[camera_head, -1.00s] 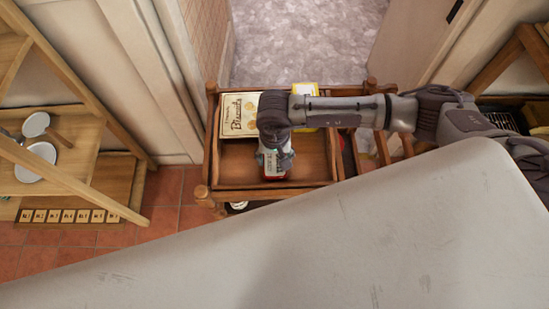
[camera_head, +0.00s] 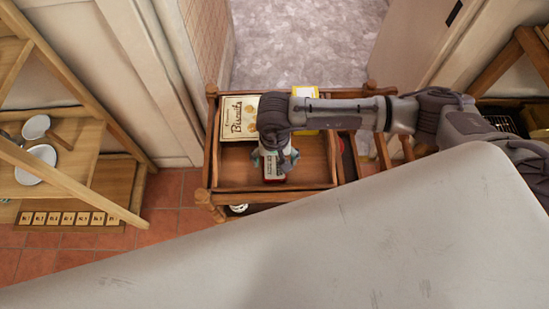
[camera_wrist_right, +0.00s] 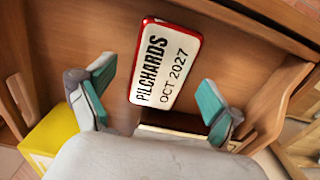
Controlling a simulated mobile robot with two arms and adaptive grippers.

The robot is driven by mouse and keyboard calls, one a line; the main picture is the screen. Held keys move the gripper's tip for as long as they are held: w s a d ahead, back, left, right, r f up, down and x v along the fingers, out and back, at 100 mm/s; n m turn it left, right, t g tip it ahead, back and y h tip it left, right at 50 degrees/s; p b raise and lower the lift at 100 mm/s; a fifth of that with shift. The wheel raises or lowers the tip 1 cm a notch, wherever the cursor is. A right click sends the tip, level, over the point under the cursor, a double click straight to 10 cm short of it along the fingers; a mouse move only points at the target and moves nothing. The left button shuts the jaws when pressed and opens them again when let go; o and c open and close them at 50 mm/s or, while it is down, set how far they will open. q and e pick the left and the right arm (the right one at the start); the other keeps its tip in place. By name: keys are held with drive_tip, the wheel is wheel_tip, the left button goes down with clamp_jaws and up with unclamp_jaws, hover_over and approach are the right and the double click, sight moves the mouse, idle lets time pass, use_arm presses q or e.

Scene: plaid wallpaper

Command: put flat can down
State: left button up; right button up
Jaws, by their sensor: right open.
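The flat can (camera_wrist_right: 165,65), white with a red end and the words "PILCHARDS OCT 2027", lies in the wooden tray of the cart in the right wrist view. It also shows in the head view (camera_head: 272,172), partly hidden under my right gripper. My right gripper (camera_head: 274,160) hangs over the tray. In the right wrist view its two teal-padded fingers (camera_wrist_right: 158,88) are spread wide, one to each side of the can, and neither appears to touch it. My left gripper is in neither view.
The wooden tray (camera_head: 225,168) has raised walls. A cream biscuit box (camera_head: 238,118) and a yellow box (camera_head: 305,92) stand at its back. A large pale surface (camera_head: 350,230) fills the foreground. Wooden shelves (camera_head: 100,170) with white pans stand at the left.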

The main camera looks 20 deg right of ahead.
sight(274, 163)
wheel_tip(274, 163, up, 12)
drive_tip(key=shift+f+b, duration=0.15)
drive_tip(key=shift+b, duration=0.15)
idle(0.4)
